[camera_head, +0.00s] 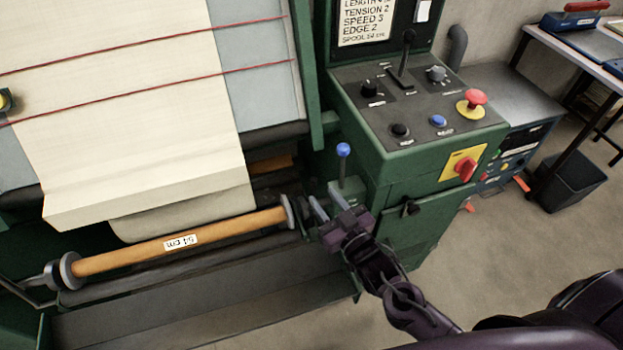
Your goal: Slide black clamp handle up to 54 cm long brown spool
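The brown spool (130,255) lies across the front of the green machine, with a grey disc at each end. I cannot clearly make out the black clamp handle; the dark parts by that disc are partly behind the gripper. My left gripper is not in view.
A lever with a blue knob (343,150) stands close behind my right gripper. The control panel (415,100) has a red button (475,98) and knobs. A cream sheet (140,130) hangs above the spool. A dark roller (180,268) runs below it.

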